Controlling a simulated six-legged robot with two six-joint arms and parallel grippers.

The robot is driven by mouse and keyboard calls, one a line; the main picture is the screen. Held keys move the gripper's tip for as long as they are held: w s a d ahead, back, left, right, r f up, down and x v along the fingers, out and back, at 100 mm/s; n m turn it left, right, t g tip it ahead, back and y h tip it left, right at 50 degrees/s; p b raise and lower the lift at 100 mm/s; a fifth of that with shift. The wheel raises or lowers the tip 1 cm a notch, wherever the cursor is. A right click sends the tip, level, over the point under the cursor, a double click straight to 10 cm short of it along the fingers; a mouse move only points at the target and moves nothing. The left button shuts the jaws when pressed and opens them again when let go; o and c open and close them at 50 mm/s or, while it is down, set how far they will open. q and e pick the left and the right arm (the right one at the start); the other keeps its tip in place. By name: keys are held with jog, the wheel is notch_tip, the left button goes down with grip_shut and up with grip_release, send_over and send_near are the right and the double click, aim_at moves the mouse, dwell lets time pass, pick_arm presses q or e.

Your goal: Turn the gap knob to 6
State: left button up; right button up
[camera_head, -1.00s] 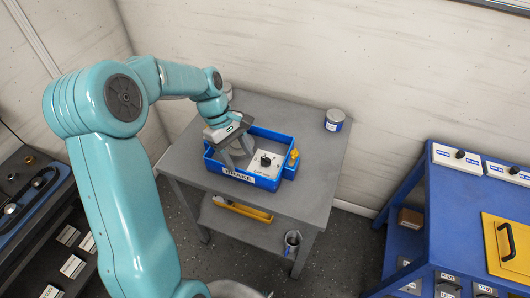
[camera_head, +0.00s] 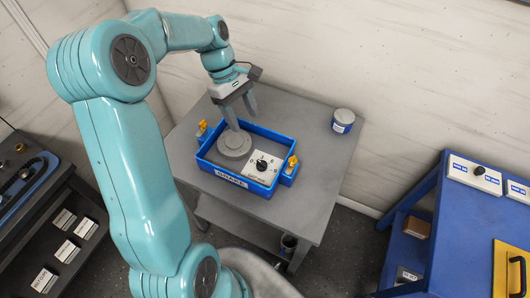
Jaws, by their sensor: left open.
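A black knob (camera_head: 262,165) sits on a white panel (camera_head: 272,162) in the right part of a blue tray (camera_head: 215,177) labelled BRAKE. The markings around the knob are too small to read, so I cannot tell its setting or whether it is the gap knob. My left gripper (camera_head: 246,122) is open and empty, fingers pointing down, over the back left part of the tray. It is up and left of the knob, apart from it. A grey round disc (camera_head: 234,144) lies in the tray's left part below the fingers. My right gripper is not in view.
The tray stands on a grey table (camera_head: 315,160) with yellow-orange fittings (camera_head: 203,128) at its sides. A can (camera_head: 343,121) stands at the back right. A blue bench (camera_head: 430,185) is at the right, a dark bench (camera_head: 60,200) at the left. The table's right side is clear.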

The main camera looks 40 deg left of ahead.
pick_arm(q)
send_near(262, 163)
jog(key=x, duration=0.9)
jog(key=shift+r, duration=0.1)
jog(key=c, duration=1)
